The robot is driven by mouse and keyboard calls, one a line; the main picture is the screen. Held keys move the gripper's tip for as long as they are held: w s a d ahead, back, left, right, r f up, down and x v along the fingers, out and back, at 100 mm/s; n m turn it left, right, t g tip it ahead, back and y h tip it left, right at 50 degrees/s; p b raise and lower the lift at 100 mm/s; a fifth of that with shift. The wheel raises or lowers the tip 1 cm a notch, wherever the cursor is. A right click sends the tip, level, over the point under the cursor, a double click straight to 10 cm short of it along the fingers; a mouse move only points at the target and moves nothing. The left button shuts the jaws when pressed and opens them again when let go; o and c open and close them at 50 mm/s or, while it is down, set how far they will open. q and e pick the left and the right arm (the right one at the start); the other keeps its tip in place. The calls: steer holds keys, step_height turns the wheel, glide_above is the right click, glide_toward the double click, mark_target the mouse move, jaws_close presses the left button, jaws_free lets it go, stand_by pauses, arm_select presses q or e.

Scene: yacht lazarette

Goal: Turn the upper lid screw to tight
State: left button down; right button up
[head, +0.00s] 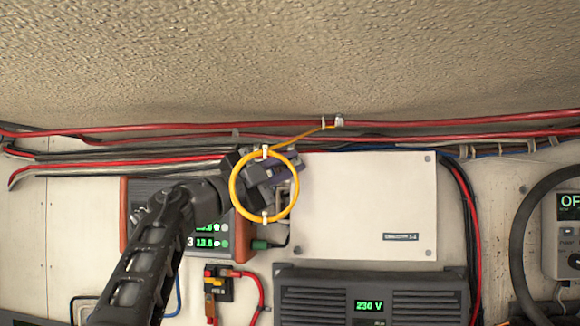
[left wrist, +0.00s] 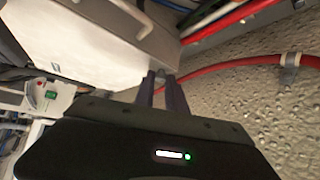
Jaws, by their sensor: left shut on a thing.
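The white lid box (head: 365,205) is mounted on the wall, with small screws at its visible corners. My left gripper (head: 284,171) is at the box's upper left corner, seen partly through a yellow cable loop. Its two fingers are close together in the left wrist view (left wrist: 162,85), shut on a small grey piece (left wrist: 161,74) by the box's edge. This looks like the upper lid screw, mostly hidden by the fingers, so its angle cannot be read. The box also shows in the left wrist view (left wrist: 85,40). My right gripper is not in view.
The yellow cable loop (head: 233,200) hangs around the gripper area. Red cables (head: 420,124) run above the box. A display unit (head: 130,215) with an orange frame is behind my left arm; a dark 230 V unit (head: 315,302) is below. A hose (head: 520,240) curves at right.

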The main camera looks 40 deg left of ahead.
arm_select(q)
steer(key=shift+s+a+r+m, duration=0.15)
steer(key=shift+r+m, duration=0.25)
steer(key=shift+r, duration=0.05)
steer(key=shift+f+m+g, duration=0.2)
steer(key=shift+m+g, duration=0.1)
steer(key=shift+g, duration=0.1)
steer(key=c, duration=1.4)
jaws_free()
steer(key=shift+d, duration=0.2)
steer(key=shift+o, duration=0.2)
steer(key=shift+f, duration=0.15)
steer(key=shift+s+a+f+b, duration=0.1)
steer(key=shift+s+f+b, duration=0.1)
steer(key=shift+s+b, duration=0.1)
steer(key=b+v, duration=0.2)
steer(key=v, duration=0.5)
steer(key=shift+b, duration=0.3)
steer(key=shift+r, duration=0.15)
